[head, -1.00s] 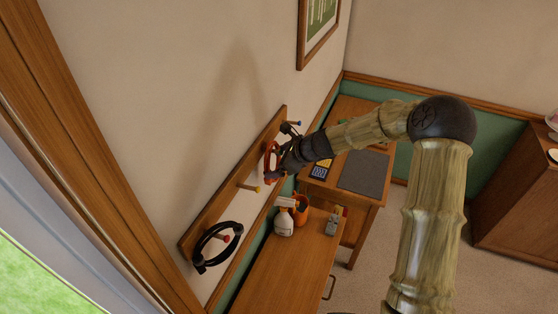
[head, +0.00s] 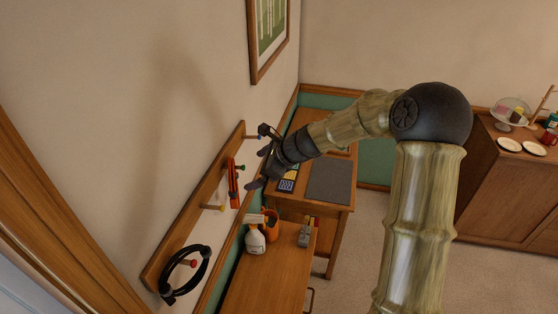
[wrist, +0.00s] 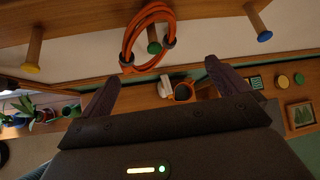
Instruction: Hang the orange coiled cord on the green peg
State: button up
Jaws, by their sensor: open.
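The orange coiled cord (head: 233,187) hangs at the wall rail. In the wrist view the orange coiled cord (wrist: 128,43) loops around the green peg (wrist: 154,47), whose end shows inside the coil. The green peg (head: 240,167) also shows at the top of the cord in the head view. My gripper (head: 258,168) is open and empty, out from the wall and apart from the cord. In the wrist view the spread fingers of my gripper (wrist: 160,76) lie below the coil with a gap.
The wooden rail (head: 190,220) also carries a yellow peg (head: 217,208), a blue peg (wrist: 264,36) and a red peg (head: 190,263) with a black coil (head: 203,270) on it. A spray bottle (head: 255,238) and orange mug (head: 270,225) stand below. Open floor lies right of the desk.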

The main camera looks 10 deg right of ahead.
jog(key=b+v, duration=0.1)
jog(key=v, duration=0.8)
jog(key=shift+b, duration=0.35)
jog(key=s+d+f+n+h+b, duration=0.1)
jog(key=s+d+f+n+h, duration=0.1)
jog(key=s+n, duration=0.5)
jog(key=s+d+f+n+g+h+b, duration=0.1)
jog(key=s+d+f+n+h, duration=0.2)
jog(key=s+f+n, duration=0.4)
jog(key=s+d+f+n+g+h+b, duration=0.1)
jog(key=s+d+f+n+h, duration=0.1)
jog(key=s+n, duration=0.5)
notch_tip(320, 180, down, 2)
jog(key=shift+s+d+f+h, duration=0.15)
jog(key=shift+s+d+h, duration=0.25)
jog(key=shift+s+d, duration=0.35)
jog(key=shift+w+d, duration=0.1)
